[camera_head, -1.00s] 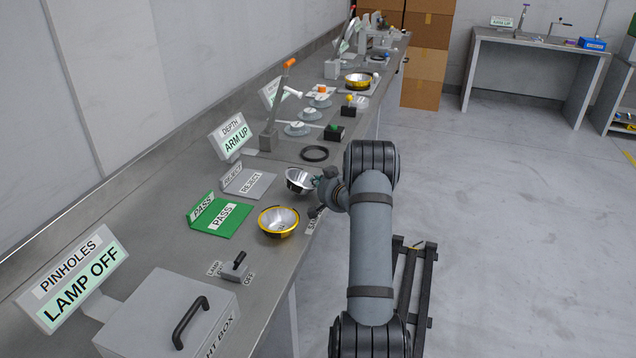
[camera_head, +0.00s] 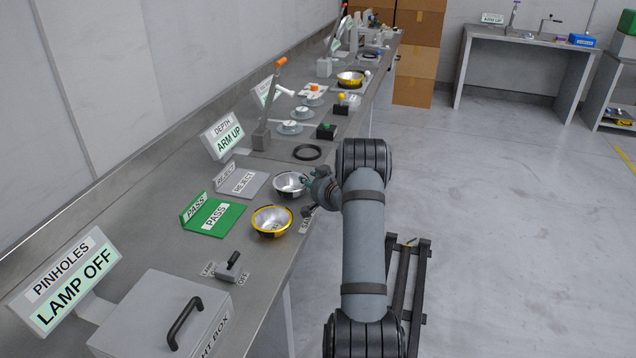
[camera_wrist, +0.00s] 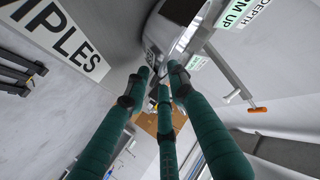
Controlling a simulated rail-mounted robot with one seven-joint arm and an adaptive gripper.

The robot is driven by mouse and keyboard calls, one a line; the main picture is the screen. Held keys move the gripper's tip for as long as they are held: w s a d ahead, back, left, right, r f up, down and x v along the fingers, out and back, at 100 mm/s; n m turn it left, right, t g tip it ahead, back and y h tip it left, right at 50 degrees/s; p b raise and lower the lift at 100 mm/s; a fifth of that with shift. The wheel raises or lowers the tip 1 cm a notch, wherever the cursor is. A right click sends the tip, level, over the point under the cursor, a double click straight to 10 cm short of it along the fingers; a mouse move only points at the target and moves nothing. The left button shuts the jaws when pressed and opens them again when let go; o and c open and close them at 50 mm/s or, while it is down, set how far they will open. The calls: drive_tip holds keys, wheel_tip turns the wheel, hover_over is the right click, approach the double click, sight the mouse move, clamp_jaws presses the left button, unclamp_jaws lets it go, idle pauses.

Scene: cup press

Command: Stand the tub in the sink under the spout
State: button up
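No tub, sink or spout can be made out for certain in these frames. A plain silver bowl (camera_head: 290,184) sits level on the long grey bench, between the REJECT plate and my arm. My gripper (camera_head: 309,184) is low beside this bowl, on its right. In the wrist view the green fingers of my gripper (camera_wrist: 160,78) have their tips apart, with nothing clearly between them. The silver bowl (camera_wrist: 180,22) shows just beyond the tips, partly cut off. Whether a fingertip touches its rim cannot be told.
A yellow-rimmed bowl (camera_head: 272,221) stands close in front. The green PASS plate (camera_head: 216,217), REJECT plate (camera_head: 243,182), black ring (camera_head: 308,152) and light box (camera_head: 160,315) are on the bench. A far table (camera_head: 530,43) stands across open floor.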

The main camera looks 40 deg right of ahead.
drive_tip(key=shift+o, duration=0.4)
drive_tip(key=b+v, duration=0.2)
drive_tip(key=v, duration=0.8)
drive_tip(key=shift+b, duration=0.35)
drive_tip(key=shift+o, duration=1.3)
drive_tip(key=shift+s+r, duration=0.15)
drive_tip(key=shift+r, duration=0.1)
drive_tip(key=shift+o, duration=1.2)
drive_tip(key=o, duration=0.3)
drive_tip(key=o, duration=0.8)
drive_tip(key=shift+c, duration=0.2)
drive_tip(key=shift+o, duration=0.7)
